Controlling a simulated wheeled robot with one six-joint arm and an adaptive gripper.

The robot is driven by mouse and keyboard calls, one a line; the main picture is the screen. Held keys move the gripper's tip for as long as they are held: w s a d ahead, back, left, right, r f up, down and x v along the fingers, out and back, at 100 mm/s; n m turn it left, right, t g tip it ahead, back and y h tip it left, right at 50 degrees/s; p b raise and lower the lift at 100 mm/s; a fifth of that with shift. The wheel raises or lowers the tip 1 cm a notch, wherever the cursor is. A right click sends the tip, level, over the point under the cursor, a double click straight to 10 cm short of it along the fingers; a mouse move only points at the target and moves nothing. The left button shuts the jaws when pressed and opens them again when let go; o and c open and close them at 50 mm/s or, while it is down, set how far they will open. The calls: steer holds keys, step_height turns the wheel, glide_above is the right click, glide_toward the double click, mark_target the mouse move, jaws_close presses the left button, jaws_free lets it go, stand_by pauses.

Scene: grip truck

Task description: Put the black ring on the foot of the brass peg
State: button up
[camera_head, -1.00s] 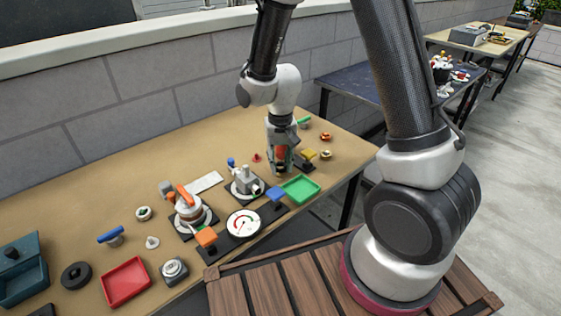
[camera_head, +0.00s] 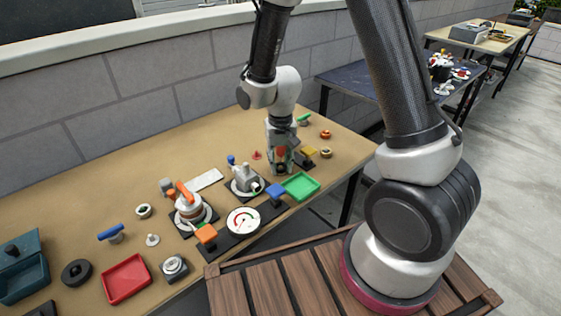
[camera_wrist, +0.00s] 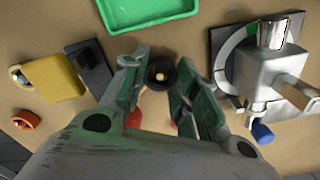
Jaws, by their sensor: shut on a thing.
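The black ring (camera_wrist: 150,84) shows between the fingertips in the wrist view. My gripper (camera_wrist: 158,78) is shut on it, with one green-padded finger on each side. The brass peg (camera_wrist: 160,75) shows as a small bright spot inside the ring's opening, so the ring lies around or directly above it. How low the ring sits cannot be told.
The green tray (camera_head: 301,186) is close in front. A yellow block (camera_wrist: 48,80) on a black base stands on one side. A grey device with a dial plate (camera_wrist: 265,80) stands on the other. A red knob (camera_head: 256,155) is close behind. Many parts fill the table's left.

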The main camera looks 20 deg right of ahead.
steer(key=shift+f, duration=0.3)
stand_by(0.6)
steer(key=o, duration=1.4)
steer(key=shift+r, duration=0.1)
steer(key=shift+r, duration=3.7)
